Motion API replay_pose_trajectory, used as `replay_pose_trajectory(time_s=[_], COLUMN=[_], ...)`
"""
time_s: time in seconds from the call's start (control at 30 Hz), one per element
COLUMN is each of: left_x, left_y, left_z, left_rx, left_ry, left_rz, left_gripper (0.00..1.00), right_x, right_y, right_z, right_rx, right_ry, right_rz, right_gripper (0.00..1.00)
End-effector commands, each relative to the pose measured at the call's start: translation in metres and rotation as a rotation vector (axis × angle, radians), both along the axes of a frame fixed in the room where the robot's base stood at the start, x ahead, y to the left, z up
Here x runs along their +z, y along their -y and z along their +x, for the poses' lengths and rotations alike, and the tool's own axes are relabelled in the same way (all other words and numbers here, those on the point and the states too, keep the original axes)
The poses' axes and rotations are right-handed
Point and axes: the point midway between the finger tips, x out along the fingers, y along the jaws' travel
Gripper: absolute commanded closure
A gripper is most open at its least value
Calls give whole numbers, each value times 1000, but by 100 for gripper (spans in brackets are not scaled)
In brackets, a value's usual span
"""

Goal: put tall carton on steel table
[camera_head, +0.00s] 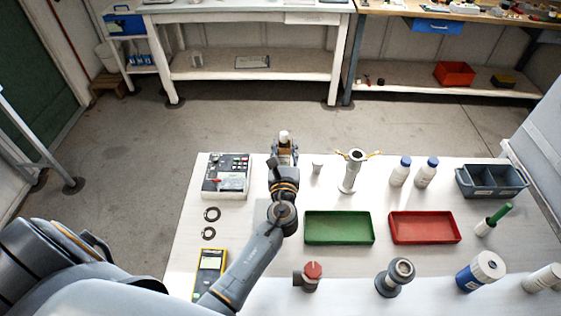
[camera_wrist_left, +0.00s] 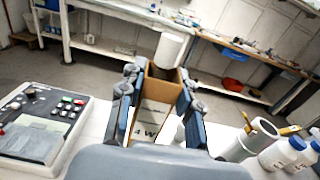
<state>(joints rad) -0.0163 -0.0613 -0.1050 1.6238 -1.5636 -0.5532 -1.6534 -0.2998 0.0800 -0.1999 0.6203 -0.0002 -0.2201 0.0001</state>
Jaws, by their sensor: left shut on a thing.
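My left gripper (camera_head: 284,148) is at the far edge of the pale-topped table (camera_head: 340,277) in the head view, its arm reaching over the table. In the left wrist view its two dark fingers (camera_wrist_left: 155,105) are shut on the sides of a tall brown and white carton (camera_wrist_left: 152,118) with printing on its face. The carton looks upright; its lower end is hidden. A white cylinder (camera_wrist_left: 168,49) shows at the carton's top; I cannot tell whether it is inside or behind. My right gripper is not in view. Which table is the steel one is unclear.
A control box (camera_head: 227,176) stands left of the gripper, a metal stand (camera_head: 350,175) and white bottles (camera_head: 400,172) to its right. Green (camera_head: 339,241) and red (camera_head: 425,241) trays lie nearer. Benches stand across the open floor (camera_head: 230,125).

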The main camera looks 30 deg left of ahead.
Motion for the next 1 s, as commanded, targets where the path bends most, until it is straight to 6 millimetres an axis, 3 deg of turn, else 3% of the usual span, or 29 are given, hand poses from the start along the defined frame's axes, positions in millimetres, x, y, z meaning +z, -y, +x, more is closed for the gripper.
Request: replay_pose_trajectory(time_s=[0.1, 0.23, 0.57, 0.83, 1.0], left_x=[-26, -43, -57, -90, -95], left_y=[-14, -25, -36, -40, -40], left_z=[14, 25, 36, 40, 40], left_rx=[0, 1, 0, 0, 0], left_ry=[1, 2, 0, 0, 0], left_rz=[0, 1, 0, -1, -1], left_gripper=[100, 100, 100, 100, 100], right_x=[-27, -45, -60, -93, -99], right_y=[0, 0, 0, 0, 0], right_z=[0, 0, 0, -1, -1], right_rx=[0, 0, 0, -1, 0], right_ry=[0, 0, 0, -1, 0], right_rz=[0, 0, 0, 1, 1], right_gripper=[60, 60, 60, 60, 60])
